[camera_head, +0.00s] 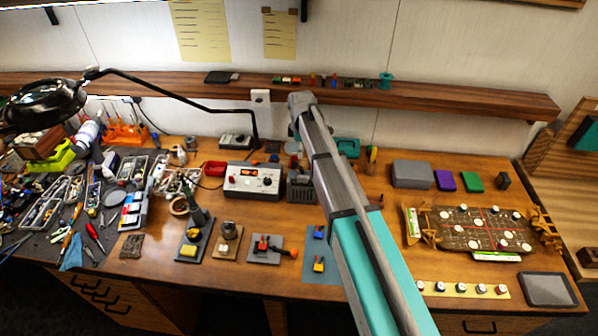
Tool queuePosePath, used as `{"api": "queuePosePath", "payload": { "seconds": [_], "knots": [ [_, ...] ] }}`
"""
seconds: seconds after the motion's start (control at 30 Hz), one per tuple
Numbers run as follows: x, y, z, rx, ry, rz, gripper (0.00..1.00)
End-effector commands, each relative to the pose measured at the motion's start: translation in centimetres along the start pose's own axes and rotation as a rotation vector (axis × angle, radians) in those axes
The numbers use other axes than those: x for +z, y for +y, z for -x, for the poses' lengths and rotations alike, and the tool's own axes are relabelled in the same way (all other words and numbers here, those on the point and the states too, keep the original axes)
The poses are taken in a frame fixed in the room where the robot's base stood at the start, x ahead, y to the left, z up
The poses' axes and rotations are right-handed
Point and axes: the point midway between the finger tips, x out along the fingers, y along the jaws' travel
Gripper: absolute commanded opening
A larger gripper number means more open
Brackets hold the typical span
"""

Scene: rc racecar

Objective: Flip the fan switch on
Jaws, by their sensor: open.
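I cannot tell for sure which part is the fan switch. Several small plates with switch-like parts lie near the table's front. One is a grey plate (258,256) with a red part and an orange-tipped lever. A grey-blue plate (184,258) with a yellow block and a beige plate (220,254) with a round knob lie to the left. My arm reaches from the bottom right to the back middle. Its gripper fingers cannot be made out.
A grey control box (238,188) with a display and red knob stands behind the plates. A lamp (45,105) and tool clutter fill the left. A circuit-like board (455,243) sits at right. A wall shelf (450,100) runs behind. Bare wood shows around the plates.

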Motion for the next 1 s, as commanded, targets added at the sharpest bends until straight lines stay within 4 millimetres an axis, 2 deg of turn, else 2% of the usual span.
{"api": "queuePosePath", "payload": {
  "seconds": [0.1, 1.0],
  "knots": [
    [0.0, 0.0, -1.4, 0.000, 0.000, 0.000, 0.46],
    [0.1, 0.0, -7.9, 0.000, 0.000, -0.001, 0.46]
  ]
}}
